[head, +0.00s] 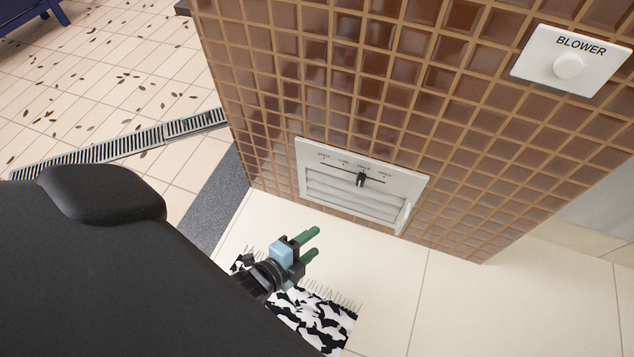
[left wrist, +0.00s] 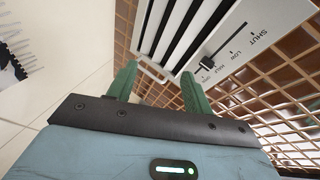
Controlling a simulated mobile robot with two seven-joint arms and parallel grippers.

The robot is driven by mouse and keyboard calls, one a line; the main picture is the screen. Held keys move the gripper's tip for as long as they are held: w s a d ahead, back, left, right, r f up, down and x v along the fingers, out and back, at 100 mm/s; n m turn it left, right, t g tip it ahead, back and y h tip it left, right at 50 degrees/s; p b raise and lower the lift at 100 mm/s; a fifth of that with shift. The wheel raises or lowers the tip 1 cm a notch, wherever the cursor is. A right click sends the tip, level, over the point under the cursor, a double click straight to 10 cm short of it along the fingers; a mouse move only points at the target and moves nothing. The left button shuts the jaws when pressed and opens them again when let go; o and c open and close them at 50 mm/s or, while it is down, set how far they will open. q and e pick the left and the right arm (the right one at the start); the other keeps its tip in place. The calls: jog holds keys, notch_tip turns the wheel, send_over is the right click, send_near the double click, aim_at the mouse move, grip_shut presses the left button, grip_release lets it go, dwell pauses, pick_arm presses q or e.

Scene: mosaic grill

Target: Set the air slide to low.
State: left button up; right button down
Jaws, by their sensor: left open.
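The air slide is a small black knob (head: 361,180) on a horizontal slot in a white louvred vent plate (head: 412,187), low on the tiled wall. Small labels run above the slot; the knob stands at the third mark from the left, which seems to read HALF. In the left wrist view the knob (left wrist: 207,62) sits near the HALF label, with LOW and SHUT farther up the slot. My left gripper (head: 314,243) is open and empty, with green fingers, below and left of the plate and apart from it. My right gripper is not in view.
A white BLOWER plate with a round knob (head: 568,66) is on the wall at upper right. A black-and-white patterned mat with a fringe (head: 318,320) lies on the floor under my left gripper. A drain grate (head: 120,148) and scattered leaves are at left.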

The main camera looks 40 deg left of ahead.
aim_at(358, 183)
pick_arm(q)
jog(key=w+r+m+t+b, duration=0.1)
jog(key=w+r, duration=0.1)
jog(key=w, duration=0.3)
jog(key=w+r+m+t+b, duration=0.1)
jog(key=w+t, duration=0.1)
jog(key=w, duration=0.3)
jog(key=w+d+r+m+t+b, duration=0.1)
jog(key=w+r, duration=0.1)
jog(key=w, duration=0.3)
jog(key=shift+r, duration=0.35)
jog(key=shift+w, duration=0.55)
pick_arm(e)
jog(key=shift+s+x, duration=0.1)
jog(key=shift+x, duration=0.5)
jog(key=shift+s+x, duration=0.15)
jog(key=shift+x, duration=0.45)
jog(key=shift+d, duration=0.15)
pick_arm(q)
jog(key=c, duration=0.9)
jog(key=shift+c, duration=1)
grip_shut()
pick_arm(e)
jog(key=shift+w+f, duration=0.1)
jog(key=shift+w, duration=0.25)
